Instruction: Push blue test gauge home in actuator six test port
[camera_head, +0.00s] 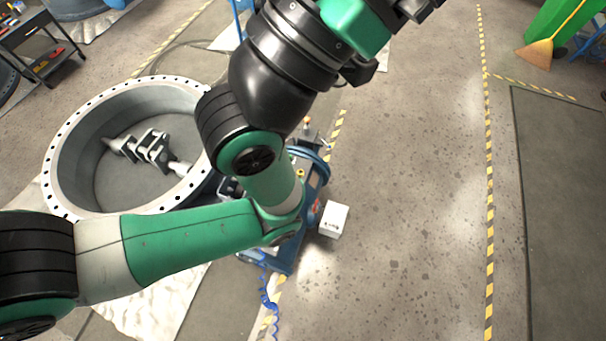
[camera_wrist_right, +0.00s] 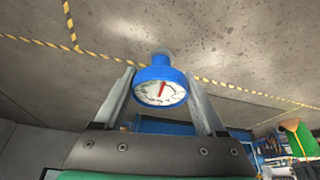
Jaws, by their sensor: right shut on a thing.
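The blue test gauge (camera_wrist_right: 158,88) has a blue rim and a white dial with a red needle. In the right wrist view it sits between the two fingers of my right gripper (camera_wrist_right: 160,95), which is shut on it. A blue-framed assembly (camera_head: 312,178) beside the large grey valve ring (camera_head: 62,150) is partly covered by my arm in the head view. I cannot make out actuator six or its test port. My left gripper's fingers do not show in either view.
A small white box (camera_head: 333,220) stands on the floor right of the blue assembly. A blue coiled hose (camera_head: 268,290) hangs below it. A dark cart (camera_head: 40,50) is at upper left. A broom (camera_head: 540,52) leans at upper right. The floor between is open.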

